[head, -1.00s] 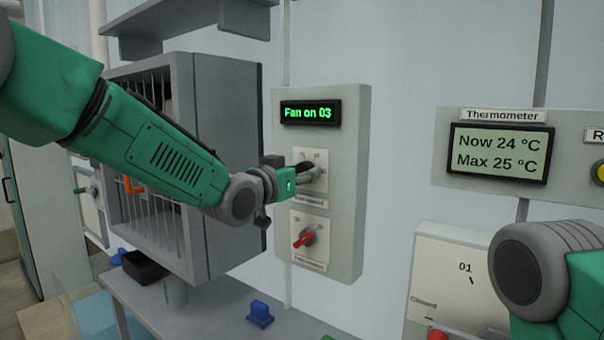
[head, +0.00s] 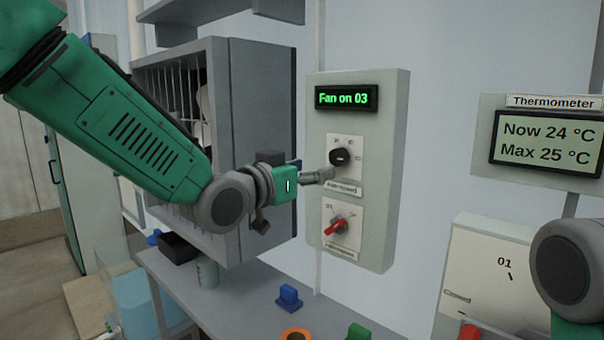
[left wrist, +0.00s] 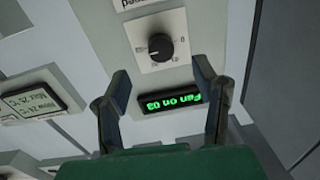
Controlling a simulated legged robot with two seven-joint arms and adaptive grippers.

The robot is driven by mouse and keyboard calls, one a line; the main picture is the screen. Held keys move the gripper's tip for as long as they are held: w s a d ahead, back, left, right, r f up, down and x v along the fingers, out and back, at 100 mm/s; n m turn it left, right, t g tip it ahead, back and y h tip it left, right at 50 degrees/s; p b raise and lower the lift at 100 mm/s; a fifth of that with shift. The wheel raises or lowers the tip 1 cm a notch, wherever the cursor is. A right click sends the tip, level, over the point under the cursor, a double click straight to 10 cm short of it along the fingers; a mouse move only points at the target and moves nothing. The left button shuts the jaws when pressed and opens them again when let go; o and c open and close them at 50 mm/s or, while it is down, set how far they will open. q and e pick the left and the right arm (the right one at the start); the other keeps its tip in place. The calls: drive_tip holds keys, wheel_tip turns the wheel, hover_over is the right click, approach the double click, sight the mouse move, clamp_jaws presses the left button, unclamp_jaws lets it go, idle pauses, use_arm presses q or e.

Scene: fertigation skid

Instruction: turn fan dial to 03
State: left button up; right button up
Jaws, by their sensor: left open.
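The fan dial is a black knob (head: 340,157) on a white plate in the upper part of a grey-green control box (head: 392,170). The display (head: 346,98) above it reads "Fan on 03" in green. My left gripper (head: 328,176) is in front of the box, just left of and below the knob, and apart from it. In the left wrist view the knob (left wrist: 160,47) sits beyond the two spread, empty fingers (left wrist: 160,85), with the display (left wrist: 172,101) upside down between them. My right gripper is out of view; only part of that arm shows at the right.
A red switch (head: 340,225) sits below the dial on the same box. A grey barred cabinet (head: 225,150) stands close behind my left arm. A thermometer panel (head: 548,140) is at the right. A shelf below holds a blue piece (head: 289,297) and a green one (head: 358,332).

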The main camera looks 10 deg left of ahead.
use_arm(q)
drive_tip(key=shift+v, duration=1.25)
drive_tip(key=shift+f, duration=0.2)
